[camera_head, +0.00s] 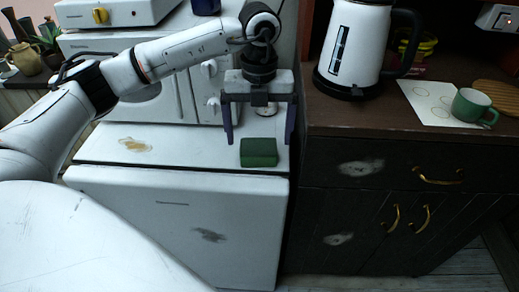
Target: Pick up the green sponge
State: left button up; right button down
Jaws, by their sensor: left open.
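The green sponge (258,152) is a small dark green block. It lies near the front right edge of the top of a white appliance (190,140). My left gripper (259,139) points down above and around the sponge's far side, with its two dark fingers spread wide. The left finger's tip is just left of the sponge and the right finger's tip is to its right. I cannot tell exactly how high the tips are over the surface. Nothing is held between them. My right gripper is not in view.
A brown stain (135,145) marks the appliance top. To the right, a dark cabinet (400,165) carries a white kettle (357,45), a paper sheet (428,98) and a green mug (473,107). A white appliance with knobs (185,85) stands behind.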

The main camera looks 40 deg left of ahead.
aim_at(259, 149)
pick_arm(q)
jog(key=shift+a+f+p, duration=0.1)
jog(key=shift+f+p, duration=0.35)
jog(key=shift+f, duration=2.6)
jog(key=c, duration=1.1)
